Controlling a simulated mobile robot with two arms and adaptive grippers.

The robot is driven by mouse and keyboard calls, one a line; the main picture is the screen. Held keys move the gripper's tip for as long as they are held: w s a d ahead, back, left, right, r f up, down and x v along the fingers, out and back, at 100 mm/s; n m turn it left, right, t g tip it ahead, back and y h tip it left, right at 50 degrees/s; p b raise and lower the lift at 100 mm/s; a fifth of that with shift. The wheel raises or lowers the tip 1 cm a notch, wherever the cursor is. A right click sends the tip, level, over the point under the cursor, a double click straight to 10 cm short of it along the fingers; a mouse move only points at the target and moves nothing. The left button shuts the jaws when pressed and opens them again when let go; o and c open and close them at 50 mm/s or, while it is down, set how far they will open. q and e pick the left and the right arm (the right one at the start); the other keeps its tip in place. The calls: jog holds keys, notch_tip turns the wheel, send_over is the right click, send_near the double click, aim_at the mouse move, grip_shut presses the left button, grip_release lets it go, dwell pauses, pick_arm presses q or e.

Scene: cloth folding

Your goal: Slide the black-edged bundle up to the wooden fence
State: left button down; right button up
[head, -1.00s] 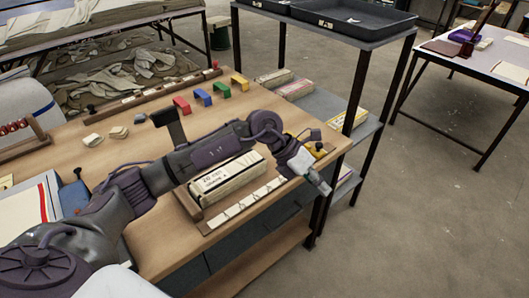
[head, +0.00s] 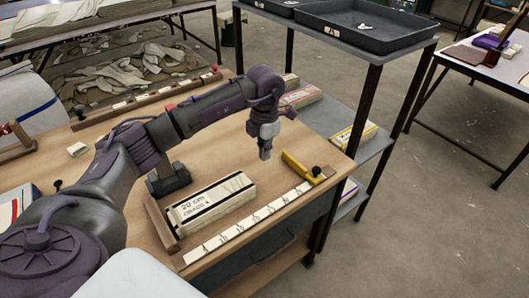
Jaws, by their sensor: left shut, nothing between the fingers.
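The black-edged bundle (head: 212,204) is a long cream block of cloth with dark edge lines and a "20 cm" label. It lies on the wooden table behind a white marked scale strip (head: 245,226). The wooden fence (head: 158,220) is a short upright bar at the bundle's left end. The two are very close; I cannot tell whether they touch. My left gripper (head: 265,154) is shut and empty, pointing down above the table, behind and to the right of the bundle, apart from it. My right gripper is not in view.
A yellow piece (head: 300,167) and a black knob (head: 316,171) sit at the strip's right end. A black block (head: 168,180) stands behind the bundle's left end. A long wooden rail (head: 150,100) runs along the table's back. A shelf with dark trays (head: 365,25) stands right.

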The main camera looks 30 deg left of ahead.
aim_at(248, 177)
pick_arm(q)
notch_tip(248, 177, down, 4)
jog(key=shift+s+r+p, duration=0.1)
jog(key=shift+s+p, duration=0.05)
jog(key=shift+p, duration=0.15)
notch_tip(248, 177, down, 4)
jog(key=shift+r, duration=0.1)
jog(key=s+p, duration=0.1)
jog(key=s+a+p, duration=0.1)
jog(key=shift+s+a, duration=0.1)
jog(key=shift+s, duration=0.2)
jog(key=shift+s+a, duration=0.1)
jog(key=shift+s, duration=0.3)
jog(key=shift+f, duration=0.2)
jog(key=shift+s+a, duration=0.4)
jog(key=shift+s, duration=0.3)
jog(key=shift+d+f, duration=0.1)
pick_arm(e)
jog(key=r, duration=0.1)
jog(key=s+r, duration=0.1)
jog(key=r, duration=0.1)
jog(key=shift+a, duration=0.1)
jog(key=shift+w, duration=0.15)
